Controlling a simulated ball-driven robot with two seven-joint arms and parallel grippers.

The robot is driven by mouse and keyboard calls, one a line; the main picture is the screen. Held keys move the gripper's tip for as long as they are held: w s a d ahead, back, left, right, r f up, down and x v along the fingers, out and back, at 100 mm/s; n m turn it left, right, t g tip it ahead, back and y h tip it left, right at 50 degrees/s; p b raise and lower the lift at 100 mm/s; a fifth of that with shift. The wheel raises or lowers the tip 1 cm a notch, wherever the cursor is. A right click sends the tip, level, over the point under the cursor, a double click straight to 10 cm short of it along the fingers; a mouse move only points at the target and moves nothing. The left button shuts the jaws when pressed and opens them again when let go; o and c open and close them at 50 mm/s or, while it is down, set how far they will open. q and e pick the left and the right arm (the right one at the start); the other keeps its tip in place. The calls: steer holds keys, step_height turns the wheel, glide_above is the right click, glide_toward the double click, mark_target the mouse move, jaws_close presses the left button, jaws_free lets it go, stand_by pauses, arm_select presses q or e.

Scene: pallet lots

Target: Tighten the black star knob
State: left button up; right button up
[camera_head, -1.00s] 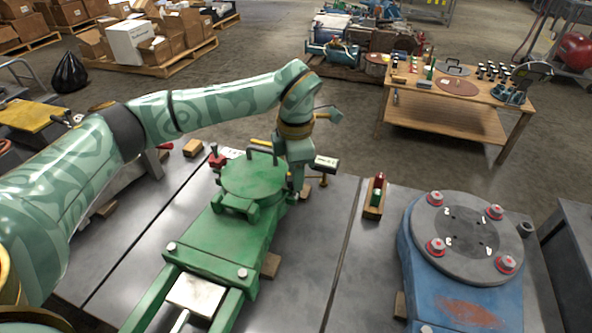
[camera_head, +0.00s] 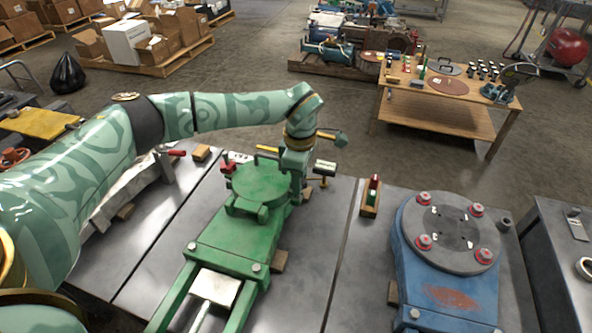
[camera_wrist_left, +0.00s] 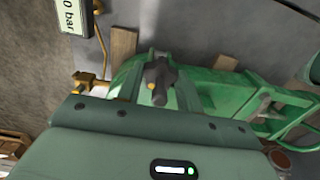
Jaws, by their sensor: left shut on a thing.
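The black star knob (camera_wrist_left: 159,76) shows in the left wrist view as a dark lobed knob with a small yellow spot, between my gripper's fingers. My left gripper (camera_wrist_left: 160,88) is shut on it, at the side of the green machine (camera_wrist_left: 215,90). In the head view my left gripper (camera_head: 294,190) points down at the right side of the green machine (camera_head: 235,235), beside its round top. The knob is hidden there behind the gripper and the machine. My right gripper is not in view.
A display reading "0 bar" (camera_head: 325,168) stands on a yellow pipe close to the gripper's right. A small wooden holder (camera_head: 370,198) with red and green items sits farther right. A blue machine (camera_head: 445,285) with a grey disc stands at the right.

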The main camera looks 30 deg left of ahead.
arm_select(q)
steer(key=shift+r+m+p, duration=0.3)
steer(key=shift+r+m, duration=0.05)
steer(key=shift+m, duration=0.15)
steer(key=m+p, duration=0.2)
steer(key=m, duration=0.1)
steer(key=shift+f+m, duration=0.1)
steer(key=shift+m, duration=0.2)
steer(key=shift+s+f+m+p, duration=0.15)
steer(key=shift+m+p, duration=0.6)
steer(key=shift+m, duration=1.75)
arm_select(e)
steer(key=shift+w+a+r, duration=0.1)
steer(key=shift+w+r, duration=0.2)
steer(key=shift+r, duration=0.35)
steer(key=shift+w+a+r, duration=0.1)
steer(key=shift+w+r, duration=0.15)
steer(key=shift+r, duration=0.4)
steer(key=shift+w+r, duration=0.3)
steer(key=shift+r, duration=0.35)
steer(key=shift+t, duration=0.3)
arm_select(q)
steer(key=o, duration=1)
